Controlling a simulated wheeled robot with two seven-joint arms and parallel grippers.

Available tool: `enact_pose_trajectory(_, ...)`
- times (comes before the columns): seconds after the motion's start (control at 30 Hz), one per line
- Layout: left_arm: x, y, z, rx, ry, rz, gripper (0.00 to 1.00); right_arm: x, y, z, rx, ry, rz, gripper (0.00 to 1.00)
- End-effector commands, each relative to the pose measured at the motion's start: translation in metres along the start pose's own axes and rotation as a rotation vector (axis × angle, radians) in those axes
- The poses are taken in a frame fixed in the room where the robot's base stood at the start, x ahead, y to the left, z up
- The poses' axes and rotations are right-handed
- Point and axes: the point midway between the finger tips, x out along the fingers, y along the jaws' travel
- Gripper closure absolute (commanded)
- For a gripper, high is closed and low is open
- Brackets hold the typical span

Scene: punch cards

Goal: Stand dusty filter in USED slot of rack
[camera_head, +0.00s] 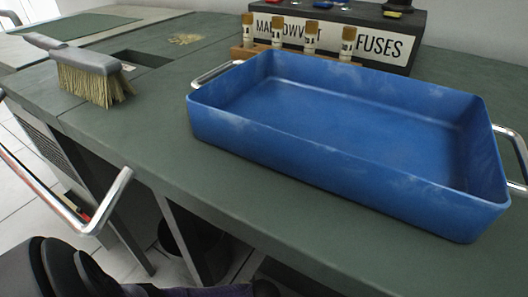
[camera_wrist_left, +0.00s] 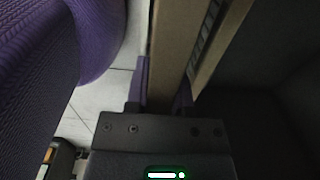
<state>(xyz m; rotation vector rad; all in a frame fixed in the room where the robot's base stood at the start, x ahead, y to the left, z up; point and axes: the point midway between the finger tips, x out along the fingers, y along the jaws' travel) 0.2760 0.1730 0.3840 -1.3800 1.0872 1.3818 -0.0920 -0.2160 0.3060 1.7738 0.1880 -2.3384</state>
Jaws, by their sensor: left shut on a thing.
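In the left wrist view my left gripper (camera_wrist_left: 164,92) is shut on a tan, cardboard-edged thing (camera_wrist_left: 178,40), which looks like the framed filter. Its edge runs upward between the two purple fingers, and a dark patterned strip shows beside it, next to another tan edge. Dust on it cannot be made out. The head view shows neither this thing nor my left gripper. No rack with a USED slot can be made out in either view. My right gripper is not in view.
A large blue tray (camera_head: 342,163) fills the right of the green bench (camera_head: 150,150). A brush (camera_head: 92,78) lies at the left by a dark cutout. Behind the tray stand a wooden vial holder (camera_head: 243,53) and a dark FUSES box (camera_head: 404,66). Metal handles (camera_head: 97,211) stick out in front.

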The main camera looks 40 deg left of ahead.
Motion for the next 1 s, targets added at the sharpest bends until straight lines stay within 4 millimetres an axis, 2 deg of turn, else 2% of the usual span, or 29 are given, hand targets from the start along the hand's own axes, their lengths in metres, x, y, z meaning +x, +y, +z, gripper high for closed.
enact_pose_trajectory(0.37,0.001,0.000,0.000,0.000,0.000,0.000,1.00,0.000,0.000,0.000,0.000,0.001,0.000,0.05)
enact_pose_trajectory(1.0,0.027,0.001,0.000,0.000,0.000,0.001,1.00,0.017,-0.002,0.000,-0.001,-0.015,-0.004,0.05)
